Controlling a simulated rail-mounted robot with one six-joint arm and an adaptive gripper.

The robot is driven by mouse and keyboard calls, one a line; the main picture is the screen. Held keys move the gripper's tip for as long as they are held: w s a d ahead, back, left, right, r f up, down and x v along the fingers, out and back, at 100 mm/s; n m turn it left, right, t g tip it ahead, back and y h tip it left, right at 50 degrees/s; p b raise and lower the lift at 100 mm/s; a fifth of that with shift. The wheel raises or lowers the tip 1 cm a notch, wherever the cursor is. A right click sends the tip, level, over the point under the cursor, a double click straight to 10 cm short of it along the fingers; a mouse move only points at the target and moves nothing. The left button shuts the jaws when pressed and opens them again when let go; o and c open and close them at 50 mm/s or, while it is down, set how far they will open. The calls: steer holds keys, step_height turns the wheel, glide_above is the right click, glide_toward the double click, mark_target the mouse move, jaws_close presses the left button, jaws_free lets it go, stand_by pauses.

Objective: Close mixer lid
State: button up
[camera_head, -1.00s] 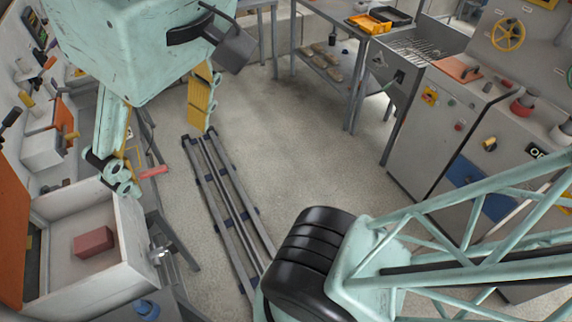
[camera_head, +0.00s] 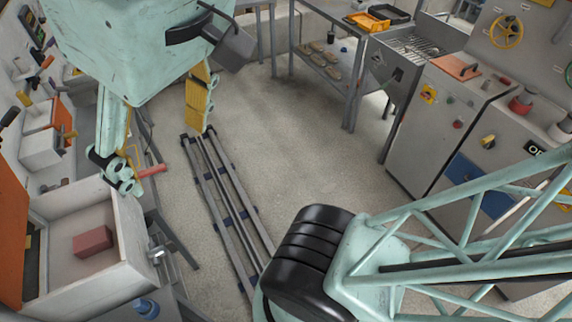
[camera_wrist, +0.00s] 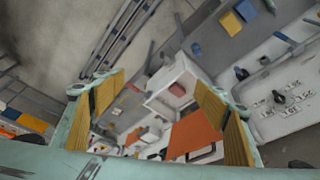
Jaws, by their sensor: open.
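An open white box (camera_head: 95,277), which looks like the mixer, stands at the lower left of the head view. Its orange lid (camera_head: 12,235) is raised upright at the box's left side. A dull red block (camera_head: 92,241) lies inside. In the wrist view the box (camera_wrist: 160,104) and the lid (camera_wrist: 196,135) show beyond the fingertips. My gripper (camera_head: 160,130) is open and empty, its yellow-padded fingers wide apart, above and apart from the box. Both fingers also show in the wrist view.
Wall shelves with small bins (camera_head: 40,150) stand close behind the box at the left. Floor rails (camera_head: 225,200) run through the middle with clear floor around them. Grey machine cabinets (camera_head: 440,125) and a bench with a yellow tray (camera_head: 367,22) stand at the right and back.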

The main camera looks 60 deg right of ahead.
steer(key=c, duration=0.5)
steer(key=shift+w+a+r, duration=0.1)
steer(key=shift+w+r, duration=0.05)
steer(key=shift+w, duration=0.15)
steer(key=c, duration=0.3)
steer(key=w+r, duration=0.1)
steer(key=w, duration=0.1)
steer(key=w+a+r+n, duration=0.1)
steer(key=w, duration=0.2)
steer(key=w+a+r+n+g, duration=0.1)
steer(key=w, duration=0.2)
steer(key=shift+w+a+r, duration=0.1)
steer(key=shift+a+r, duration=0.15)
steer(key=shift+r, duration=0.15)
jaws_close()
steer(key=w+a+r+n+g, duration=0.1)
steer(key=w+a+n, duration=0.15)
steer(key=w, duration=0.35)
steer(key=w+a+r+n, duration=0.1)
steer(key=w+a, duration=0.2)
steer(key=w, duration=0.3)
steer(key=w+a+f+n+g, duration=0.1)
steer(key=w+a+f+n, duration=0.1)
steer(key=w+a, duration=0.7)
steer(key=w+a+f+n+g, duration=0.1)
steer(key=w+a+f+n, duration=0.2)
steer(key=w+a, duration=0.6)
steer(key=shift+w+f+n, duration=0.3)
steer(key=shift+w+n, duration=0.05)
steer(key=shift+w, duration=0.4)
